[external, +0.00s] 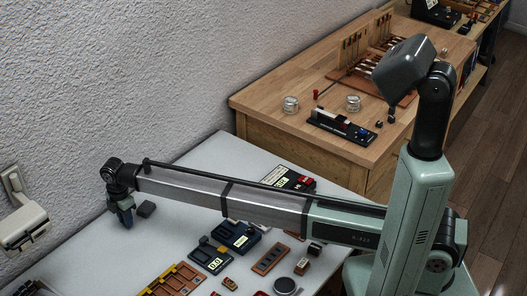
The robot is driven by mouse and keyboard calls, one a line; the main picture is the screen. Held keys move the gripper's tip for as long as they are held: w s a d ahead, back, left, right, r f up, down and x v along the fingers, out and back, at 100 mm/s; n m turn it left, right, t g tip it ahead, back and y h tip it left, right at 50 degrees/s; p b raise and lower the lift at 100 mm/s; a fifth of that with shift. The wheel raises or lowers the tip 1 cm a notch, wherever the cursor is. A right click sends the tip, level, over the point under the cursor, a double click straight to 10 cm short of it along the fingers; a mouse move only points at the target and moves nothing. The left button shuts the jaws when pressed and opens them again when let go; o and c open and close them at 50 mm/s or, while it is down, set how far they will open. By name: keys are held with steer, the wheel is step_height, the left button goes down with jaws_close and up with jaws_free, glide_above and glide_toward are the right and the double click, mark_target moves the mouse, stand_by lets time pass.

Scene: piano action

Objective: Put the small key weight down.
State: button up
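My gripper (125,223) points down over the left part of the pale table, close to the wall. Its fingers are dark and small in the picture, and I cannot tell whether they are open or shut or hold anything. A small dark grey block (147,209) shows just to the right of the fingers; I cannot tell whether it touches them. I cannot make out for sure which thing is the small key weight.
The pale table (195,165) holds blue devices with displays (238,236), an orange-brown rack (172,283), a brown slotted block (271,258) and a round dark dish (286,285). A wooden bench (275,88) with piano action parts stands behind. The table around my gripper is mostly bare.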

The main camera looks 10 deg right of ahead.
steer(key=o, duration=0.4)
steer(key=shift+c, duration=0.2)
steer(key=shift+r, duration=0.1)
step_height(320, 180, up, 12)
stand_by(0.4)
stand_by(0.4)
